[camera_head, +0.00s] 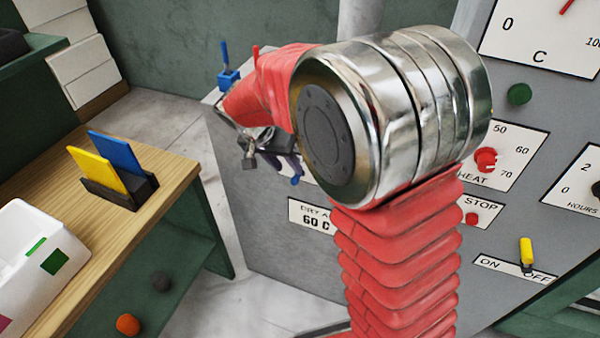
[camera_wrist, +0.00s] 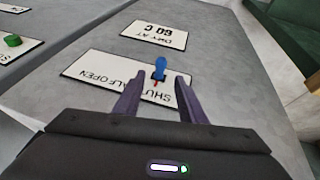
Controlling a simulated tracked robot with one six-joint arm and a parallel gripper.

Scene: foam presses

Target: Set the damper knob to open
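The damper knob (camera_wrist: 160,68) is blue and stands out from a white plate (camera_wrist: 88,70) lettered SHUT, HALF and OPEN, upside down in the wrist view and partly covered by my fingers. A short red mark shows at the knob's foot; I cannot tell which word it points to. My gripper (camera_wrist: 157,90) is open, its purple fingers on either side of the knob, with a gap visible to each. In the head view the blue knob (camera_head: 296,180) shows beside my gripper's fingers (camera_head: 286,165), and my arm hides most of its plate.
The grey panel also holds a DRY AT 60 C label (camera_head: 311,215), a red heat knob (camera_head: 486,160), a red stop button (camera_head: 472,218), a yellow on/off switch (camera_head: 526,252) and a green button (camera_head: 519,94). A wooden table (camera_head: 175,180) stands at left.

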